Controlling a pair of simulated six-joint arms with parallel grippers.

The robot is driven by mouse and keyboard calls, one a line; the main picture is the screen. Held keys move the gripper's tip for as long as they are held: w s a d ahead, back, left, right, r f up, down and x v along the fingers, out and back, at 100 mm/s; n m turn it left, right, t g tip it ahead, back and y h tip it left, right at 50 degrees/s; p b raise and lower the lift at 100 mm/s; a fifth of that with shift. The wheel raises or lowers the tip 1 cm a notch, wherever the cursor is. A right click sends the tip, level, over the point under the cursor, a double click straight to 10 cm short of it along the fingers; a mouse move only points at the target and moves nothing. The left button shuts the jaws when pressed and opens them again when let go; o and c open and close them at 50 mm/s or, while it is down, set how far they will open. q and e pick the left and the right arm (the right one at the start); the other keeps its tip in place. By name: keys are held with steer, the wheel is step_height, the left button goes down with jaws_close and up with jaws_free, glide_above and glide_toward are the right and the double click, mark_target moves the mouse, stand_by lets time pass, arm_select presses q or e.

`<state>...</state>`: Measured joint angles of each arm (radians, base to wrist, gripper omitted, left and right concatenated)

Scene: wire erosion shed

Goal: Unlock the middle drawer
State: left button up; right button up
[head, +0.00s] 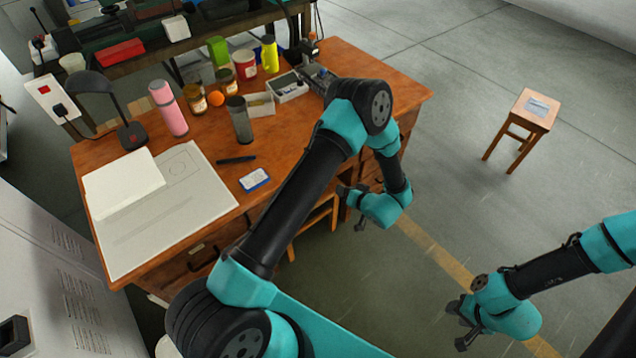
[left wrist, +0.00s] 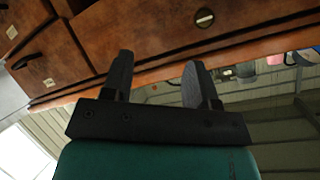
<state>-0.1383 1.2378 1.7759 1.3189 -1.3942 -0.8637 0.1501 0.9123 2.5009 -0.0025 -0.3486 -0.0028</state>
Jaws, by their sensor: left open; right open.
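The wooden desk (head: 215,210) has drawer fronts along its near side. I cannot tell the lock's state. My left gripper (head: 350,207) is open and empty at the desk's front, near the right-hand drawers. Its two fingers (left wrist: 157,82) point toward the desk front in the wrist view, with the lock beyond and right of them. My right gripper (head: 462,325) is open and empty over the floor, away from the desk.
My left arm crosses the desk front and hides part of the drawers. Bottles, jars, a lamp (head: 95,85) and papers (head: 170,210) stand or lie on the desktop. A stool (head: 530,110) stands at right. The floor around my right gripper is clear.

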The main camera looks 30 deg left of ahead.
arm_select(q)
steer(key=d+g+y, duration=0.1)
steer(key=s+d+r+n+g+y, duration=0.1)
steer(key=d+g, duration=0.1)
steer(key=s+d+r+g+y, duration=0.1)
steer(key=d, duration=0.1)
steer(key=shift+r, duration=0.1)
steer(key=x, duration=1.7)
steer(key=shift+a, duration=0.25)
steer(key=c, duration=0.9)
